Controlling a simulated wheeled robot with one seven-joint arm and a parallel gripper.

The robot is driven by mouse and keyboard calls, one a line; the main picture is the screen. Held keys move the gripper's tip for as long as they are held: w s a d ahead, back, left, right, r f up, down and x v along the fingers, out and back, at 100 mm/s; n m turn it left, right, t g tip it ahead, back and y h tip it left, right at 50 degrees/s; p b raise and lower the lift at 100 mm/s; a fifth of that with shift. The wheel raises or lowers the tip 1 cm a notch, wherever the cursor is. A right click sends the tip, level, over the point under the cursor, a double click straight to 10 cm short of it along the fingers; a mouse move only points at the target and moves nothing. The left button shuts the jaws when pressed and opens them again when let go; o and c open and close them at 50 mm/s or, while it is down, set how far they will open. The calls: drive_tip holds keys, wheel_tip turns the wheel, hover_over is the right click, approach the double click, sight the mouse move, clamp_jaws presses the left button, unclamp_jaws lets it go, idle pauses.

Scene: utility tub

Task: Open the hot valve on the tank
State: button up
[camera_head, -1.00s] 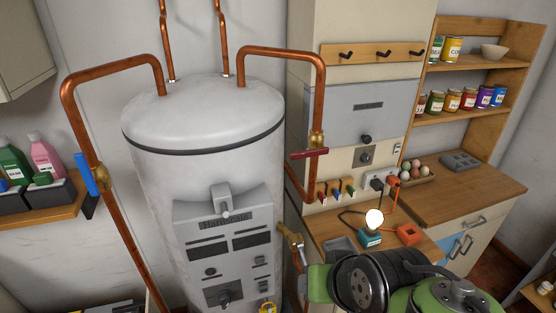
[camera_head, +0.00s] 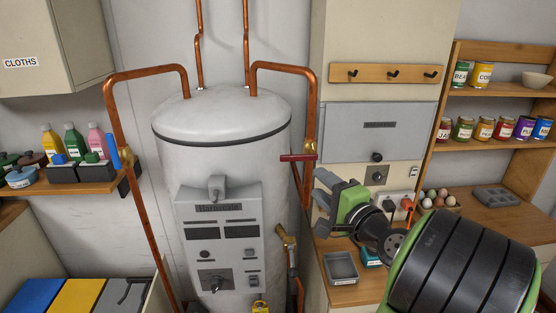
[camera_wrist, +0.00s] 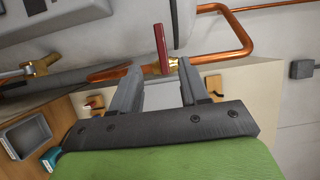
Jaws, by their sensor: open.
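The white tank (camera_head: 222,120) stands at the middle of the head view with copper pipes on both sides. The hot valve's red handle (camera_head: 296,157) lies crosswise to the right-hand pipe at its brass body (camera_head: 310,150). A blue-handled valve (camera_head: 113,152) sits on the left pipe, its handle roughly along the pipe. My gripper (camera_head: 319,190) is open and empty, just below and right of the red handle. In the wrist view, the red handle (camera_wrist: 161,48) and brass body (camera_wrist: 174,63) show beyond and between the open fingertips (camera_wrist: 158,70); they look apart from the fingers.
A wooden counter (camera_head: 350,293) with a grey tray (camera_head: 341,268) lies below my arm. A hook rail (camera_head: 387,74) and grey panel (camera_head: 380,130) are on the cabinet to the right. A brass tap (camera_head: 285,240) sticks out low on the tank's right side.

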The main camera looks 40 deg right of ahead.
sight(290, 159)
drive_tip(key=p+x, duration=0.3)
drive_tip(key=x, duration=1)
drive_tip(key=shift+w+r+p, duration=0.1)
drive_tip(key=shift+w+p, duration=0.25)
drive_tip(key=shift+w, duration=0.05)
drive_tip(key=shift+w+d, duration=0.1)
drive_tip(key=shift+w, duration=0.35)
drive_tip(key=shift+s, duration=0.1)
clamp_jaws()
